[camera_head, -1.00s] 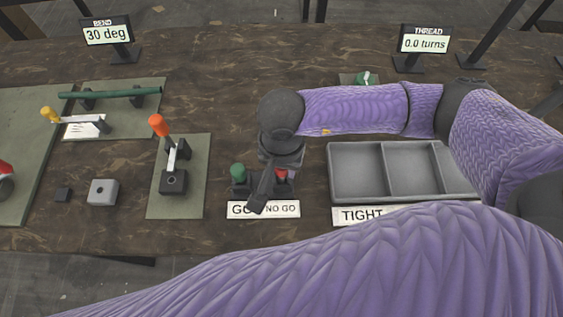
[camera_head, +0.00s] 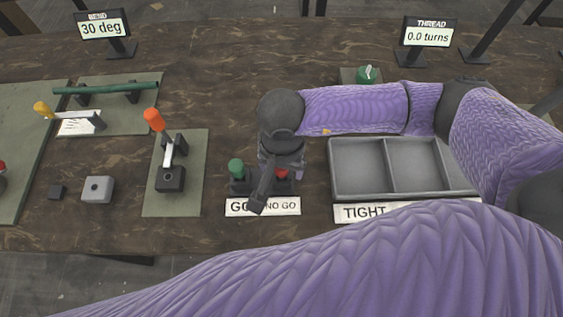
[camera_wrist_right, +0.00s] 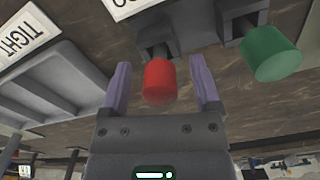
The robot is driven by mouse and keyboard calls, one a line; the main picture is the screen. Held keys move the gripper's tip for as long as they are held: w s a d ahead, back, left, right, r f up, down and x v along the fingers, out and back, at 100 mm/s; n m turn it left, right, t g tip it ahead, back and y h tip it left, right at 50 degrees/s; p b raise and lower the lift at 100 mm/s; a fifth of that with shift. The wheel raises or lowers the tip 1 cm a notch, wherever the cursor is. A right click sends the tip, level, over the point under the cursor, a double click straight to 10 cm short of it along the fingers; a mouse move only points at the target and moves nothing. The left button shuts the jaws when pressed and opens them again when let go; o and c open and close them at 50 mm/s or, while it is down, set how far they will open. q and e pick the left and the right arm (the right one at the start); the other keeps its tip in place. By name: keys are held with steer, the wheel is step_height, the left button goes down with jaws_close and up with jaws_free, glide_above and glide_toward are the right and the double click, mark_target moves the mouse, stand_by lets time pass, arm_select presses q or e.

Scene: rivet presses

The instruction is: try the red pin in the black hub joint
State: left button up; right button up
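The red pin (camera_head: 282,174) stands in a black holder behind the NO GO label and is partly hidden by my right gripper. In the right wrist view the red pin (camera_wrist_right: 159,84) sits between the fingers of my right gripper (camera_wrist_right: 161,84), which is open with a gap visible on both sides. A black block with a hole (camera_head: 171,179), which may be the hub joint, sits on a green-grey mat under an orange-knobbed lever. My left gripper is not in view.
A green pin (camera_head: 236,167) stands in a holder beside the red one, also in the wrist view (camera_wrist_right: 270,54). A grey block with a hole (camera_head: 98,189) lies left of the lever mat. An empty grey tray (camera_head: 333,183) stands right, behind the TIGHT label.

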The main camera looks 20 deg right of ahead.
step_height(320, 180, up, 10)
steer(key=shift+p, duration=1)
